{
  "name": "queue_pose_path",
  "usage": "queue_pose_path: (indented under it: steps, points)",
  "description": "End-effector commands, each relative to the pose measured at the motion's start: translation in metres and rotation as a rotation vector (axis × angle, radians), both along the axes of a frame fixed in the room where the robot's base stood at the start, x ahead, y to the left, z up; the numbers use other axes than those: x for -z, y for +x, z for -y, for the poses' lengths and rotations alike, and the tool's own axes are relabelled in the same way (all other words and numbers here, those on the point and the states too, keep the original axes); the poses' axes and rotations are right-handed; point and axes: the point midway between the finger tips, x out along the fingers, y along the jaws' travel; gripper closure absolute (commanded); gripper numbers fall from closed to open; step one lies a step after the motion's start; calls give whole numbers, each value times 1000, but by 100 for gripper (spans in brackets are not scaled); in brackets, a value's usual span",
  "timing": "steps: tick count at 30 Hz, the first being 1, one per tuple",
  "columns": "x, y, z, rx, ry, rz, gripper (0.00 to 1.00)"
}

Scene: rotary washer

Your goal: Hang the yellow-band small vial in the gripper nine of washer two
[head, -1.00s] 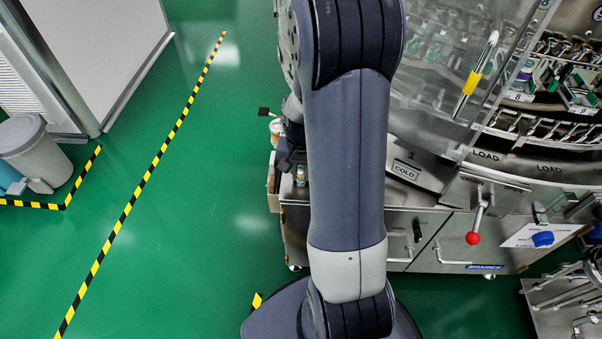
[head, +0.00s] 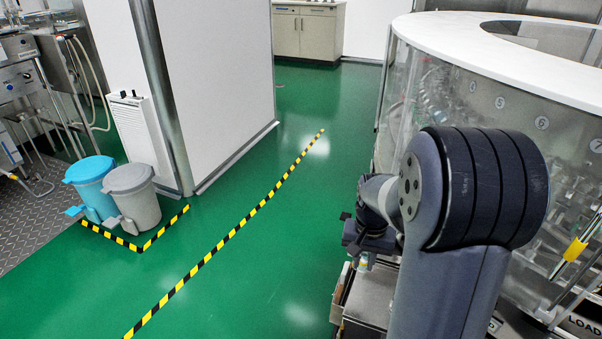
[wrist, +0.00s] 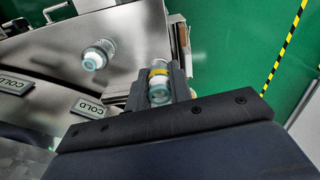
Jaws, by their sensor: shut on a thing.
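My gripper (wrist: 160,80) is shut on a small clear vial with a yellow band (wrist: 158,72). In the wrist view the vial's pale end points toward the camera, between the two dark fingers. In the head view my gripper (head: 362,238) is beside the washer's left side, partly hidden by my arm, with a small vial (head: 365,262) below it. The washer (head: 500,150) is a large round machine with clear panels and a white top rim. The numbers 5, 6 and 7 show on it. Gripper nine is not in view.
A second clear vial (wrist: 98,54) is on the steel surface (wrist: 75,25) left of my gripper in the wrist view. COLD labels are nearby. Blue and grey bins (head: 130,190) stand at the left by a white wall. Green floor between is clear.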

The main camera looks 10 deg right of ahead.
Motion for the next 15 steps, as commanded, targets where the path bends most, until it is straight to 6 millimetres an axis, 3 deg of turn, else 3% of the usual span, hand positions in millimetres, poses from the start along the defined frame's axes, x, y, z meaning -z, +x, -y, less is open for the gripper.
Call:
queue_pose_path:
  steps: [6, 14, 15]
  points:
    - [7, 40, -52, -282, 0, -2, 100]
    - [12, 65, -97, -500, -2, -1, 100]
    - [5, 63, -94, -489, -1, -2, 100]
